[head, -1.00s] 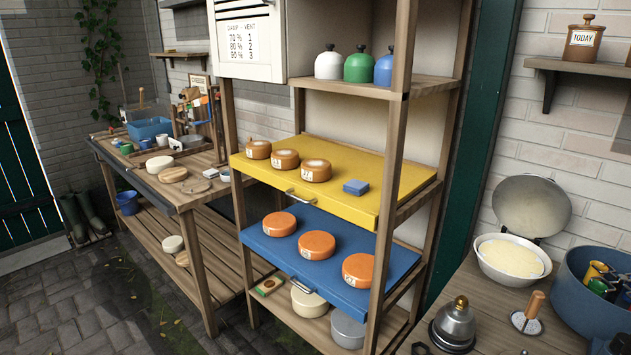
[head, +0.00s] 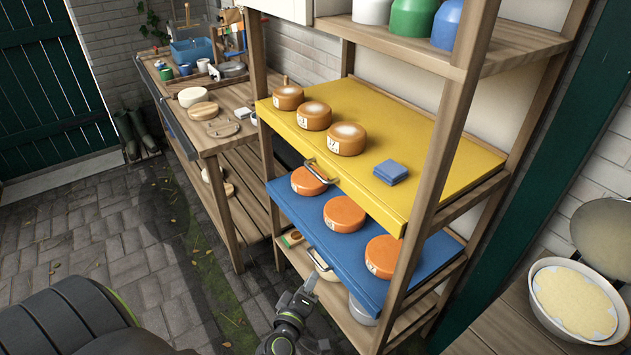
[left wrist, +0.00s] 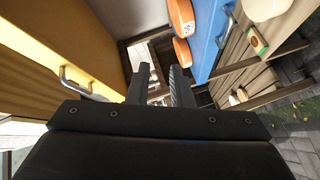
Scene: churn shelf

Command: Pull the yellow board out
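The yellow board (head: 440,160) lies on the upper shelf level of the wooden rack. A metal handle (head: 318,173) is on its front edge. Several orange cheeses (head: 313,116) and a small blue folded cloth (head: 391,172) rest on it. In the left wrist view the yellow board (left wrist: 95,40) and its handle (left wrist: 75,86) are at the left, apart from the fingers. My left gripper (head: 306,288) is low in front of the rack, below the yellow handle. In the left wrist view its two fingers (left wrist: 160,75) are apart with nothing between them. My right gripper is not in view.
The blue board (head: 340,256) with orange cheeses (head: 345,214) sits just below the yellow one. A wooden rack post (head: 437,165) stands before the boards at the right. A workbench (head: 219,137) stands left. The paved floor (head: 100,230) in front is open.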

